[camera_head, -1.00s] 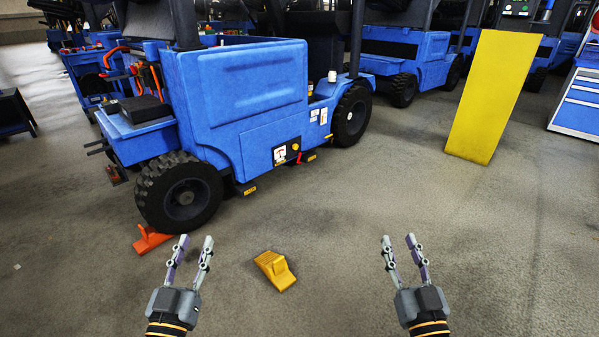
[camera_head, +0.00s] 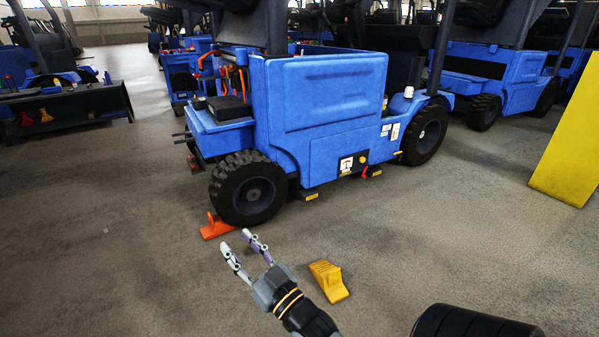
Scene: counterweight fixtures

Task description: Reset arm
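My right gripper (camera_head: 236,243) reaches in from the lower middle, its arm slanting up and to the left. Its two fingers are spread with nothing between them. The fingertips show just below an orange wheel chock (camera_head: 216,228), which lies on the floor against the front wheel (camera_head: 249,189) of a blue vehicle. I cannot tell whether the fingers touch the chock. A yellow chock (camera_head: 328,281) lies on the floor to the right of my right gripper, apart from it. My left gripper is not in view.
The blue vehicle (camera_head: 318,100) fills the middle. A large yellow panel (camera_head: 568,150) stands at the right edge. A dark bench (camera_head: 75,108) with red and yellow items is at the left.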

